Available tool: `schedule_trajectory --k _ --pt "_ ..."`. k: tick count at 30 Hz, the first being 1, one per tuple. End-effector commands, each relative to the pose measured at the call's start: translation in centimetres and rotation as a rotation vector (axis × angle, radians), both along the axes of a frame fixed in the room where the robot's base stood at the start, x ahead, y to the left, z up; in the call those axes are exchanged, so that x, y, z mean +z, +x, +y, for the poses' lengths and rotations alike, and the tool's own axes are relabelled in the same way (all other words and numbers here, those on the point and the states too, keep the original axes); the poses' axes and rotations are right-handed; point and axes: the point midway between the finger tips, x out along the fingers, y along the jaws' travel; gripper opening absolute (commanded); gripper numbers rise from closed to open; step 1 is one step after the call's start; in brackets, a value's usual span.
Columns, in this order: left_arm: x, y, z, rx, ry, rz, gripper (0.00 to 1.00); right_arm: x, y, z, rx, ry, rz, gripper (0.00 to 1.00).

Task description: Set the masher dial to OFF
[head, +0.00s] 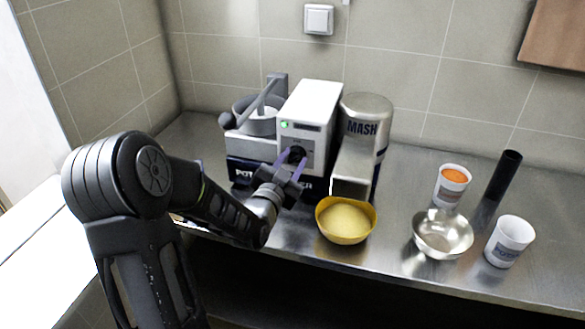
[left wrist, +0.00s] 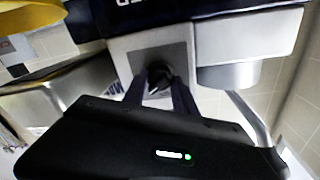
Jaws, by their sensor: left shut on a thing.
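The potato masher (head: 313,108) stands at the back of the steel counter, with a white box front and a small green light (head: 285,125) at its upper left. Its black dial (head: 297,154) sits on a grey panel below the light. My left gripper (head: 293,157) is at the panel with its fingers shut on the dial. In the left wrist view the fingers reach to either side of the dial (left wrist: 159,82). The fingers partly cover the dial, so I cannot read its setting. My right gripper is not in view.
A yellow bowl (head: 346,236) of mash stands under the MASH cylinder (head: 367,118). To the right are a metal bowl (head: 441,238), a cup with orange contents (head: 453,174), a white cup (head: 509,231) and a black cylinder (head: 503,175). The counter's far right is clear.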

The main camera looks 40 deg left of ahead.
Motion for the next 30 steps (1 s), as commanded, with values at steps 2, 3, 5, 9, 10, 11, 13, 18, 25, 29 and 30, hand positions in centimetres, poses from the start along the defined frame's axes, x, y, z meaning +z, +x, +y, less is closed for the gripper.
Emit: schedule_trajectory --k 2,3,5,9,10,11,13,18,25,29,30 --pt "-0.6 0.0 0.0 -0.001 -0.054 -0.024 0.00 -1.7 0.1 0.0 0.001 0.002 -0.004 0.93" --pt "-0.7 0.0 -0.1 -0.002 -0.087 -0.035 0.00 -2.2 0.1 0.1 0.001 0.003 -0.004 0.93" --pt "-0.7 0.0 -0.1 -0.001 -0.138 -0.054 0.00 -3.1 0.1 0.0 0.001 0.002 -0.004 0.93" --pt "-0.7 0.0 -0.1 -0.001 -0.262 -0.097 0.00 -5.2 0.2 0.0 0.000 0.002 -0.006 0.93" --pt "-0.7 0.0 0.0 -0.002 -0.289 -0.106 0.00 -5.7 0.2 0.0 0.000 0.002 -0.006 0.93" --pt "-0.7 0.0 -0.1 -0.002 -0.316 -0.116 0.00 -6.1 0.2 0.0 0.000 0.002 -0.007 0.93" --pt "-0.8 0.0 -0.1 -0.003 -0.380 -0.137 0.00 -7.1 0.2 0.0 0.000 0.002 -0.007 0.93" --pt "-0.8 0.0 -0.1 -0.002 -0.533 -0.191 0.00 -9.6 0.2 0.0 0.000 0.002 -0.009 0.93" --pt "-0.7 0.0 -0.1 -0.004 -0.729 -0.258 0.00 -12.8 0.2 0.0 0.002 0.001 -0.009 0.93" --pt "-0.7 0.0 -0.1 -0.002 -0.822 -0.288 0.00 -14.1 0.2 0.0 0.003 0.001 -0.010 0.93" --pt "-0.6 0.0 -0.2 -0.003 -0.845 -0.297 0.00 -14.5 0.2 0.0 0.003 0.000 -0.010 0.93"
